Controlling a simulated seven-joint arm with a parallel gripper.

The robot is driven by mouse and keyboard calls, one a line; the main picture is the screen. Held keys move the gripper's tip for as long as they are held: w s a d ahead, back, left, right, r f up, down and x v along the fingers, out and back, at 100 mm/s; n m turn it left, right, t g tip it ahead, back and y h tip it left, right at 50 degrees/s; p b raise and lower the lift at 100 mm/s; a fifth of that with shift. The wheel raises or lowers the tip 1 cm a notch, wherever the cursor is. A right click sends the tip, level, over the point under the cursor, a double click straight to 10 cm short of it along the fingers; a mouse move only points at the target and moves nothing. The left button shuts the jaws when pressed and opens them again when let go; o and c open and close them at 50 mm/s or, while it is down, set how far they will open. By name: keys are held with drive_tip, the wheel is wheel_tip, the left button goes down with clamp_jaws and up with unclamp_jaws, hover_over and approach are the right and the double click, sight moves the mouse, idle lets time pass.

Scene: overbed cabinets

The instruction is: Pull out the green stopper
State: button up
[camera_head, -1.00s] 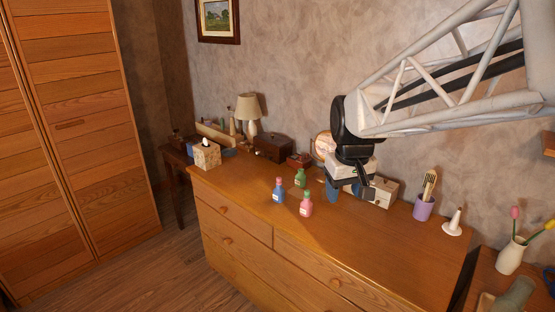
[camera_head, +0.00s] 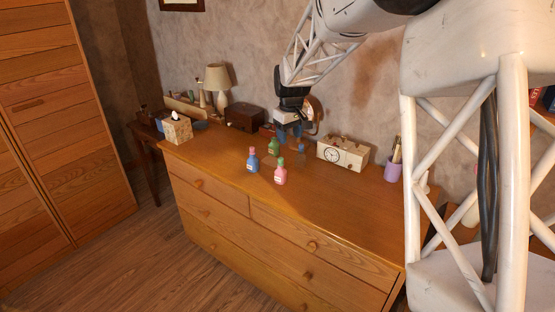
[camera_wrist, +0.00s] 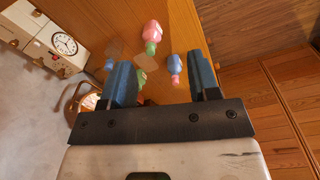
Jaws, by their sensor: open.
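A pink bottle (camera_head: 280,177) with a green stopper (camera_head: 281,162) stands on the dresser, nearest its front edge. In the wrist view the pink bottle (camera_wrist: 151,34) and its green stopper (camera_wrist: 150,48) show beyond my fingers. A blue bottle (camera_head: 253,164) with a pinkish stopper stands to its left. A green bottle (camera_head: 274,147) stands behind them, and my left finger partly hides it in the wrist view (camera_wrist: 140,85). My gripper (camera_head: 290,132) is open and empty, with blue fingers, above and behind the bottles, apart from the green stopper.
A white box with a clock face (camera_head: 342,154) stands right of the bottles, and a purple cup (camera_head: 393,170) farther right. A dark wooden box (camera_head: 244,117), a lamp (camera_head: 217,80) and a tissue box (camera_head: 177,130) are to the left. The dresser's front (camera_head: 235,172) is clear.

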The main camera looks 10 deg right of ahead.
drive_tip(key=n, duration=0.2)
hover_over(281, 158)
drive_tip(key=shift+g, duration=0.3)
wheel_tip(281, 158, down, 10)
drive_tip(key=shift+f, duration=1.25)
drive_tip(key=shift+s+f, duration=0.1)
drive_tip(key=shift+f, duration=2.55)
drive_tip(key=c, duration=1)
